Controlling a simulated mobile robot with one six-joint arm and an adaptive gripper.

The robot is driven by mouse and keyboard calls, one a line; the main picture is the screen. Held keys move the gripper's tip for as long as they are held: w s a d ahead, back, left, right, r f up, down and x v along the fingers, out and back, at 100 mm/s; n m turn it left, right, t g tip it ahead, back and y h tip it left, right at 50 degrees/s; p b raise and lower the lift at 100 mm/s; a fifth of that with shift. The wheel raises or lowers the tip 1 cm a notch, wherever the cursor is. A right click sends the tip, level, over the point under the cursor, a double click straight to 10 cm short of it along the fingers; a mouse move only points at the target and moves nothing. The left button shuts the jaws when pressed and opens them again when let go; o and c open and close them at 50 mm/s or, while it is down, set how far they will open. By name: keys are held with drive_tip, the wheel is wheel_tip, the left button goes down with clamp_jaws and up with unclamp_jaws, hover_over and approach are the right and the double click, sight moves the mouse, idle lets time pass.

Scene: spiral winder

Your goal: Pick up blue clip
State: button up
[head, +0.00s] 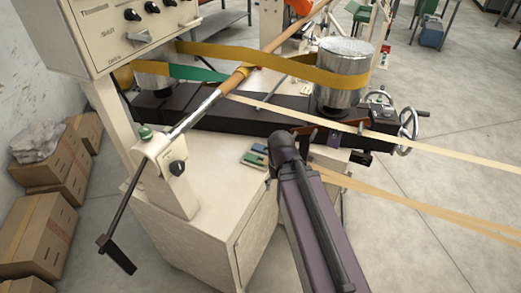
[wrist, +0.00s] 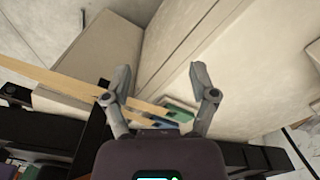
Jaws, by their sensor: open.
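The blue clip (wrist: 181,116) shows in the wrist view as a small flat piece, partly hidden and close to a green clip (wrist: 178,104). In the head view the green clip (head: 252,160) lies on the pale cabinet top (head: 215,165), with a small bluish piece beside it, too small to tell clearly. My gripper (wrist: 160,70) is open, with its two grey fingers spread and nothing held between them. Both clips appear between the fingers in the wrist view, beyond the gripper. In the head view my arm hides the gripper.
Tan bands (head: 430,205) stretch across to the right, and one (wrist: 85,88) crosses near the left finger in the wrist view. A dark machine beam (head: 240,115) carries a metal drum (head: 343,75). A handwheel (head: 407,130) stands at right. Cardboard boxes (head: 35,235) sit at left.

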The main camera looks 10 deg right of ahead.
drive_tip(key=shift+o, duration=0.3)
drive_tip(key=shift+w+r, duration=0.1)
drive_tip(key=shift+w, duration=0.35)
wheel_tip(320, 180, up, 4)
drive_tip(key=n+p, duration=0.4)
drive_tip(key=n, duration=0.7)
hover_over(261, 148)
drive_tip(key=shift+s, duration=0.2)
drive_tip(key=shift+f, duration=0.3)
wheel_tip(261, 148, down, 8)
drive_tip(key=b, duration=0.8)
drive_tip(key=shift+f+b, duration=0.15)
drive_tip(key=shift+b, duration=0.25)
drive_tip(key=f+b, duration=0.3)
drive_tip(key=shift+w+d+f+b, duration=0.1)
drive_tip(key=shift+w+f+b, duration=0.2)
drive_tip(key=shift+f+b, duration=0.8)
